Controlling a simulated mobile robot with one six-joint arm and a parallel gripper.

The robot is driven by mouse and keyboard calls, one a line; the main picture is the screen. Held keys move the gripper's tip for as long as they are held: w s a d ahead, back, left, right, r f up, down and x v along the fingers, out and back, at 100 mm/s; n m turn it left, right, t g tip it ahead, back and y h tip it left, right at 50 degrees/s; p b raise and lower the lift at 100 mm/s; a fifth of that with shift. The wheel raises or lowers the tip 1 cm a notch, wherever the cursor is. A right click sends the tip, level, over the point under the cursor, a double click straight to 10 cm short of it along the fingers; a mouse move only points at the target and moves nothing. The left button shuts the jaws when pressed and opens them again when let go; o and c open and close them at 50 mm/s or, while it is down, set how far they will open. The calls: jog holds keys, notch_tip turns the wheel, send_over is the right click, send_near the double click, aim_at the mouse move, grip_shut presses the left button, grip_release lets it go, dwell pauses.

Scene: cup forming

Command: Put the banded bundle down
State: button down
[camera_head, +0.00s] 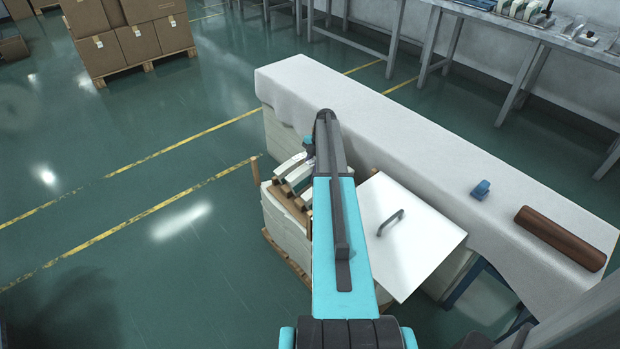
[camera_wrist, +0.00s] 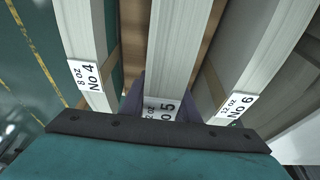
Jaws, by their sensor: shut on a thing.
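In the wrist view my gripper (camera_wrist: 161,98) is shut on the pale banded bundle (camera_wrist: 180,45), whose white end tag reads "No 5". Its dark fingers sit at the tagged end, and the bundle runs away from me. A bundle tagged "8 oz No 4" (camera_wrist: 84,35) lies to its left and one tagged "12 oz No 6" (camera_wrist: 265,50) to its right, each with a brown band. Brown board shows between them. In the head view my arm hides most of the gripper; pale bundle ends (camera_head: 290,163) show beside it. Whether the held bundle rests on anything is unclear.
A pale stack with brown wooden slots (camera_head: 288,200) stands on a pallet under my arm. Right of it is a white panel with a handle (camera_head: 410,240). A long cloth-covered table (camera_head: 400,125) runs behind, bearing a brown roll (camera_head: 560,238) and a blue item (camera_head: 481,189).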

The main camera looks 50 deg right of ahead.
jog(key=shift+f, duration=1)
jog(key=shift+f, duration=0.1)
jog(key=c, duration=1.4)
grip_release()
jog(key=shift+o, duration=0.2)
jog(key=v, duration=1.2)
